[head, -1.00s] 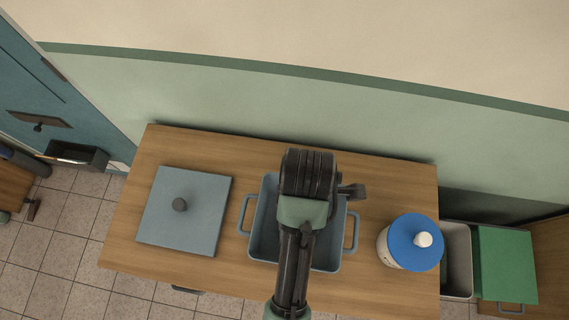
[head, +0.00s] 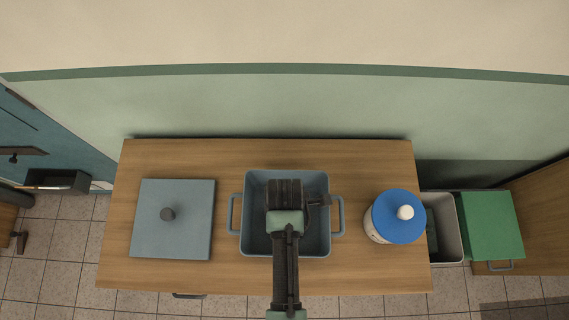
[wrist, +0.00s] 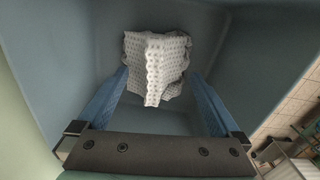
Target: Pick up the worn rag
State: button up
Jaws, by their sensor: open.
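The worn rag (wrist: 155,62) is a pale, crumpled cloth with a dotted pattern. In the wrist view it lies inside the blue-grey tub (wrist: 75,40). In the head view my arm hides the rag, and the two-handled tub (head: 322,180) stands in the middle of the table. My gripper (wrist: 159,78) is open, with its blue fingers spread on the left and right sides of the rag. Nothing is held, and whether a finger touches the cloth I cannot tell. In the head view my wrist covers the tub's middle.
The wooden table (head: 350,270) also carries a flat grey lid (head: 185,225) with a dark knob on the left and a blue-topped jar (head: 395,215) on the right. A grey bin (head: 447,230) and a green lid (head: 490,225) lie beyond the right edge.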

jog(key=shift+f, duration=0.4)
jog(key=c, duration=1.3)
